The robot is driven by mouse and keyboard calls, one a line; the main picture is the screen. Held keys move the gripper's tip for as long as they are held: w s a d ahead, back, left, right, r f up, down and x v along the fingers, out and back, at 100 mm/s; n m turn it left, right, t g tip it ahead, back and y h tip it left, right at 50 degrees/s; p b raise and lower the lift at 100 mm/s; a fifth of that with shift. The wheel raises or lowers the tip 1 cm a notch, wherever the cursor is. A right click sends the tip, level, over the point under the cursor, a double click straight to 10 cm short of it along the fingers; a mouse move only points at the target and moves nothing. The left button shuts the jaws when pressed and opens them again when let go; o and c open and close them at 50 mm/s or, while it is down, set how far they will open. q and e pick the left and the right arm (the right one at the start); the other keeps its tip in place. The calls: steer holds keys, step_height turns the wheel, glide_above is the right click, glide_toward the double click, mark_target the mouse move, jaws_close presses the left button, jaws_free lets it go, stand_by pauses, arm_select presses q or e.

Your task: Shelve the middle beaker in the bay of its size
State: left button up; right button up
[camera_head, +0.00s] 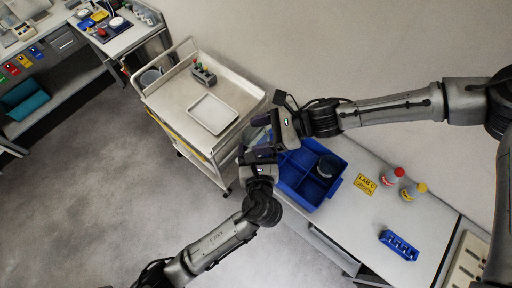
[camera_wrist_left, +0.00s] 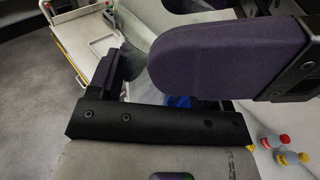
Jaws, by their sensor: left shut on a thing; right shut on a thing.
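A clear glass beaker (camera_wrist_left: 139,62) shows between the fingers of my left gripper (camera_wrist_left: 170,65) in the left wrist view. In the head view my left gripper (camera_head: 255,154) is shut on it at the left edge of a blue divided crate (camera_head: 337,189). My right gripper (camera_head: 268,124) is close above, also shut, apparently on the same beaker; its fingers and mine hide most of the glass. A dark round vessel (camera_head: 327,167) stands in a right-hand compartment of the crate. Other visible compartments look empty.
A white cart (camera_head: 178,97) with a white tray (camera_head: 213,114) stands left of the crate. On the bench right of it are a yellow label (camera_head: 366,185), a red-capped bottle (camera_head: 393,177), a yellow-capped bottle (camera_head: 414,192) and a blue rack (camera_head: 399,246). Bench between them is clear.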

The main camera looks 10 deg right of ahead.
steer(key=o, duration=1.2)
steer(key=shift+o, duration=0.3)
steer(key=shift+s, duration=0.15)
